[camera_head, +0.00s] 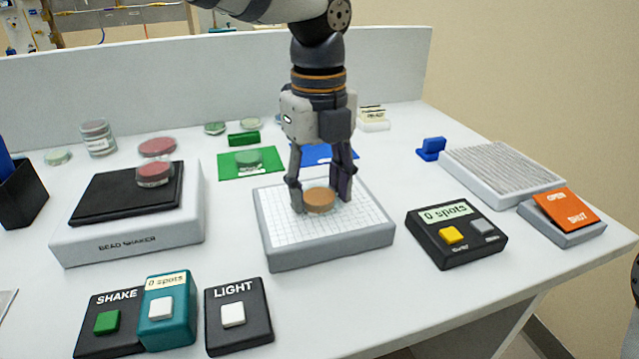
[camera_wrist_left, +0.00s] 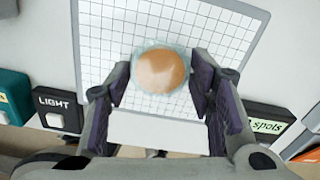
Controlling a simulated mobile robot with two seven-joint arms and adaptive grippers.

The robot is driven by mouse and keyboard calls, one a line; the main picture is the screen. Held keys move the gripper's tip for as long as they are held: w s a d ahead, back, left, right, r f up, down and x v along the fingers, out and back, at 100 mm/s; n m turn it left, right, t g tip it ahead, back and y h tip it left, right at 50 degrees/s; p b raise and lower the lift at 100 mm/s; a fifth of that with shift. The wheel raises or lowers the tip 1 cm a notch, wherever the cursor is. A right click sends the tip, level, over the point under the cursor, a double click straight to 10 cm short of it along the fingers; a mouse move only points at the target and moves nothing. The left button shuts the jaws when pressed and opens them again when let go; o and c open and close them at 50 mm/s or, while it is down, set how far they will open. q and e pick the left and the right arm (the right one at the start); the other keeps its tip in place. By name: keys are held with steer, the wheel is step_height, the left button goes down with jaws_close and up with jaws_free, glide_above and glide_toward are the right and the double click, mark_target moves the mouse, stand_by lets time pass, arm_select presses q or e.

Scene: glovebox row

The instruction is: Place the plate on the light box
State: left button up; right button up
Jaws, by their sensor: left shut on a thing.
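A round plate (camera_head: 319,200) with orange-brown contents and a clear rim is at the middle of the light box (camera_head: 330,255), a grey box with a white gridded top. My left gripper (camera_head: 320,196) points down over the box and is shut on the plate, one finger on each side. In the left wrist view the plate (camera_wrist_left: 161,70) lies between the two fingertips over the grid (camera_wrist_left: 110,30). Whether the plate touches the grid or is slightly above it, I cannot tell. My right gripper is not in view.
A bead shaker (camera_head: 130,240) with a pink plate (camera_head: 155,174) stands left. SHAKE (camera_head: 110,320) and LIGHT (camera_head: 238,315) button boxes are in front. A black counter (camera_head: 456,235) stands right. A green mat (camera_head: 250,163) with a plate lies behind.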

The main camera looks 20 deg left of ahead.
arm_select(q)
steer(key=o, duration=1.3)
steer(key=shift+c, duration=0.2)
step_height(320, 180, up, 12)
steer(key=shift+r, duration=0.15)
